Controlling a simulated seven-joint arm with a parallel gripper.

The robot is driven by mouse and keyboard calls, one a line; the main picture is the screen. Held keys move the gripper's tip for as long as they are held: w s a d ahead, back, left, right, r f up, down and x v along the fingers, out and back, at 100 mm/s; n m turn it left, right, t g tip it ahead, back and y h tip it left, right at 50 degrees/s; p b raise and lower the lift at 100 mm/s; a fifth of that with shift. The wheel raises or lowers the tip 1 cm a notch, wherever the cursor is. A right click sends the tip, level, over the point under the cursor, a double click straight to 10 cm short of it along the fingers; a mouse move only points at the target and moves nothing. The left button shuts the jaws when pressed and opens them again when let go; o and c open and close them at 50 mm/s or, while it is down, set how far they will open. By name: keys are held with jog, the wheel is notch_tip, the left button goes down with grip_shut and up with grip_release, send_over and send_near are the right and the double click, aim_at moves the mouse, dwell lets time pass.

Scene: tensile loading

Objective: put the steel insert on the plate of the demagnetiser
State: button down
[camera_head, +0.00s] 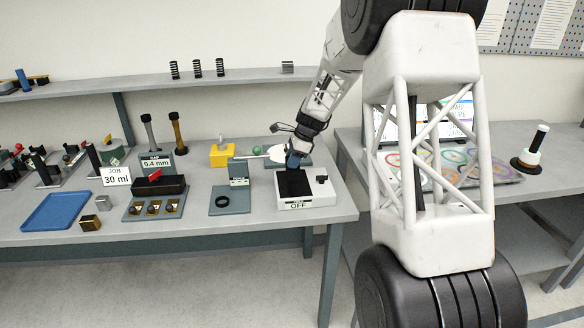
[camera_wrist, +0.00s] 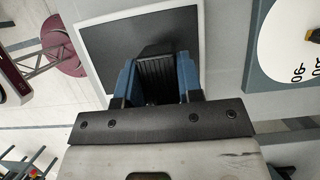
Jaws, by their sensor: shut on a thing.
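The demagnetiser (camera_head: 318,196) is a white box near the right end of the bench, with a black plate (camera_head: 287,183) on top and an "OFF" label on its front. My gripper (camera_head: 293,163) is low over the back edge of the plate. In the wrist view the plate (camera_wrist: 105,45) lies under and beyond the blue fingers of my gripper (camera_wrist: 157,62). The fingers are shut on a dark piece (camera_wrist: 157,49), which I take as the steel insert. It is mostly hidden, and I cannot tell whether it touches the plate.
A white dial (camera_wrist: 290,45) on a grey base is close beside the demagnetiser. A grey hinged stand (camera_head: 222,208) with a black ring is to its left. A yellow block (camera_head: 222,157) stands behind. A blue tray (camera_head: 60,211) and small cubes are farther left.

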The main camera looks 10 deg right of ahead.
jog(key=shift+w, duration=0.45)
jog(key=shift+f, duration=1.7)
jog(key=shift+f, duration=0.15)
jog(key=c, duration=0.8)
grip_release()
jog(key=v, duration=1.2)
jog(key=shift+s+r, duration=0.15)
jog(key=shift+r, duration=0.1)
